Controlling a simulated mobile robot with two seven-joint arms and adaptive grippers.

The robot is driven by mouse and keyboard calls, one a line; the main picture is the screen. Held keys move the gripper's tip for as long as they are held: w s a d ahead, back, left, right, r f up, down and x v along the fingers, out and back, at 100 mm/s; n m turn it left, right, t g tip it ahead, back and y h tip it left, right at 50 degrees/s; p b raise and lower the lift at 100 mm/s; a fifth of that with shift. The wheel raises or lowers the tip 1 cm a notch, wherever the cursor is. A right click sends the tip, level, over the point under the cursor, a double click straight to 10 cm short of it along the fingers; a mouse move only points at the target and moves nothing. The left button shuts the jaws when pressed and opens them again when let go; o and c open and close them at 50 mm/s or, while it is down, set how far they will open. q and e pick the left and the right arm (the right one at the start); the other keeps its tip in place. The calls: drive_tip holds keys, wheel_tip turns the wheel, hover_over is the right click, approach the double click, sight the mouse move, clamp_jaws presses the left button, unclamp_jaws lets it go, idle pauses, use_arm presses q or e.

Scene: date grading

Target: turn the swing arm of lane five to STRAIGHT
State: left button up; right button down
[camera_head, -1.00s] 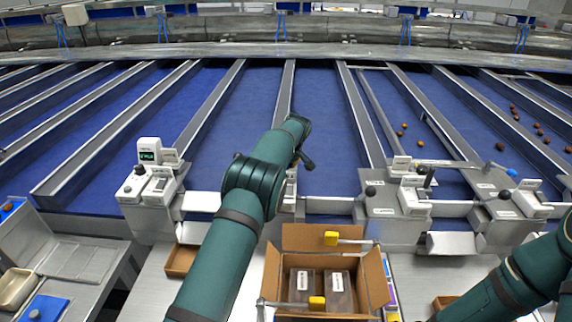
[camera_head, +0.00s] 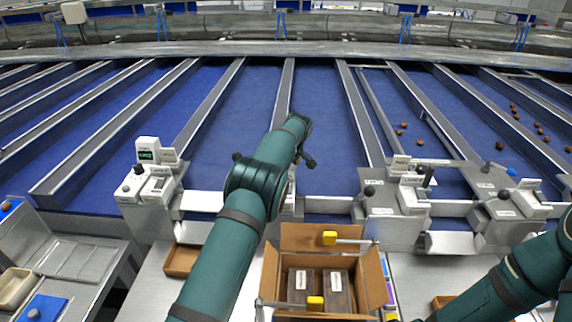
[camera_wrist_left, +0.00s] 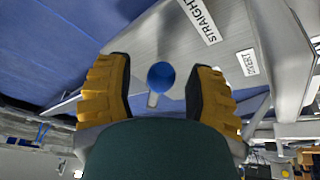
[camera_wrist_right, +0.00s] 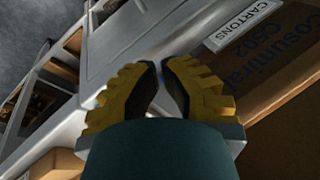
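A blue round knob (camera_wrist_left: 161,76) on a short pale stem sits between the two yellow fingers of my left gripper (camera_wrist_left: 158,70) in the left wrist view. The fingers are open on either side of it, with gaps showing. A STRAIGHT label (camera_wrist_left: 200,18) and a DIVERT label (camera_wrist_left: 247,62) are on the metal housing beyond the knob. In the head view my left arm hides the gripper, the knob and most of that lane's console. My right gripper (camera_wrist_right: 158,72) looks shut and empty, its fingertips close together, beside a cardboard carton in the right wrist view.
Consoles (camera_head: 382,198) with knobs stand to the right, another (camera_head: 130,195) to the left. Metal dividers (camera_head: 290,80) separate the blue lanes. Dates (camera_head: 419,142) lie on the right lanes. A CARTONS label (camera_wrist_right: 245,25) is near my right gripper.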

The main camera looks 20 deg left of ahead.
use_arm(q)
drive_tip(key=shift+r, duration=0.1)
drive_tip(key=v, duration=1.2)
